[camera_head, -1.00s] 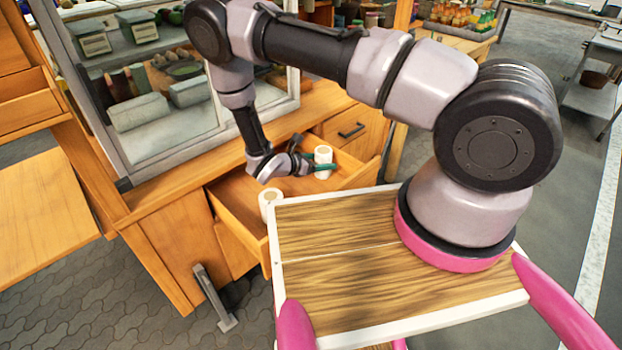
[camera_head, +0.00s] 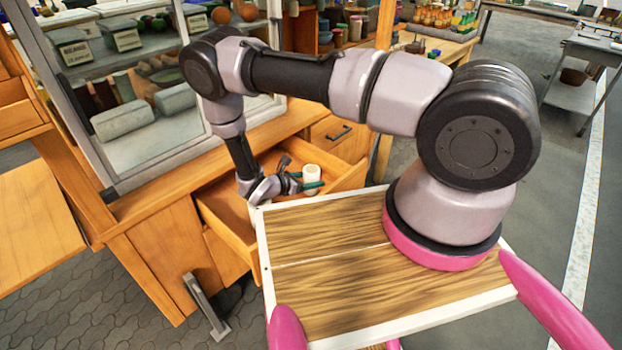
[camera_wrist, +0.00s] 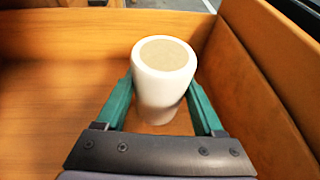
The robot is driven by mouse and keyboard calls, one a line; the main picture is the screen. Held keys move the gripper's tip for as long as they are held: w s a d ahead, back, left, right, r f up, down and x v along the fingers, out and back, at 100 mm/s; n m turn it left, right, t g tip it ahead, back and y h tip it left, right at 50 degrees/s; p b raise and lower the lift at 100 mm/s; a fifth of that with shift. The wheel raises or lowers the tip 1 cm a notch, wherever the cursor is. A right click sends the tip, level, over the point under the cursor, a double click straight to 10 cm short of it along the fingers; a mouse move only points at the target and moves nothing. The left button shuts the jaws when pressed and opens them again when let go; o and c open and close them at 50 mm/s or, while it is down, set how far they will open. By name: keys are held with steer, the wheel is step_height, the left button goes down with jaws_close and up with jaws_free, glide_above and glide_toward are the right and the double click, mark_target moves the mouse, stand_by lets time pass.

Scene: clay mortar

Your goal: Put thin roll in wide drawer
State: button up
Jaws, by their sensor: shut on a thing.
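A white roll (camera_head: 312,173) with a tan top is held upright in my gripper (camera_head: 314,187), inside the open wide drawer (camera_head: 225,222). The wrist view shows the roll (camera_wrist: 163,75) between the two green fingers (camera_wrist: 160,103), which touch it on both sides. The drawer's wooden walls (camera_wrist: 60,50) surround it. I cannot tell whether the roll's base rests on the drawer floor. Part of the drawer is hidden behind my wrist and my wooden-topped base.
A closed drawer with a dark handle (camera_head: 339,133) is to the right of the open one. A glass display case (camera_head: 150,120) stands on the counter behind. Gray paving (camera_head: 90,300) is clear at the lower left.

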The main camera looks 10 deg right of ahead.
steer(key=shift+f, duration=0.2)
steer(key=o, duration=1.3)
steer(key=shift+s+f, duration=0.1)
steer(key=shift+s, duration=0.05)
steer(key=shift+o, duration=0.2)
steer(key=shift+r, duration=0.3)
steer(key=v, duration=1.2)
steer(key=shift+r, duration=0.35)
steer(key=shift+r, duration=0.1)
